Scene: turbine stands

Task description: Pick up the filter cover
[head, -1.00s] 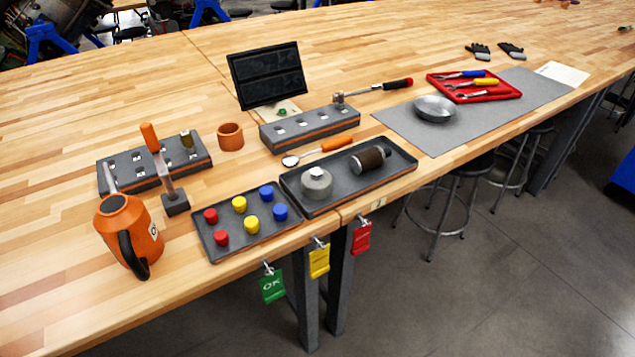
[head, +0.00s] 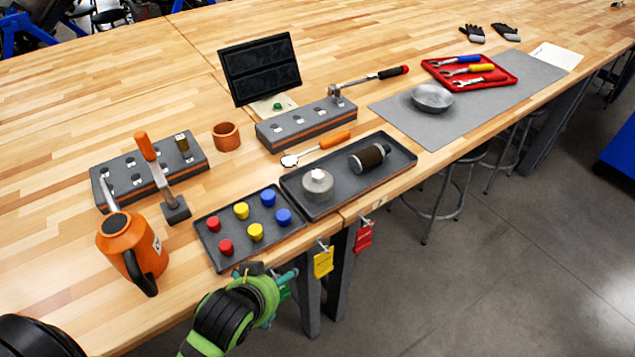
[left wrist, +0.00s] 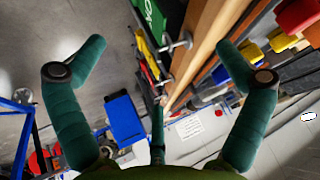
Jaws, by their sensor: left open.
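The filter cover appears to be the grey round cap with a pale knob (head: 318,186), upright in the left part of a dark tray (head: 345,195). A dark brown cylinder with metal ends (head: 370,157), likely the filter, lies on its side to its right. My left gripper (head: 280,275) is low at the table's front edge, below the tray of coloured caps and apart from the cover. In the left wrist view its teal fingers (left wrist: 162,55) are spread and empty; the cover is not identifiable there. My right gripper is not in view.
A tray of red, yellow and blue caps (head: 222,257) lies left of the cover's tray. Green, yellow (head: 323,262) and red tags hang from the front edge. An orange jug (head: 133,250) stands left. A spoon-like tool (head: 318,148) lies behind the cover.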

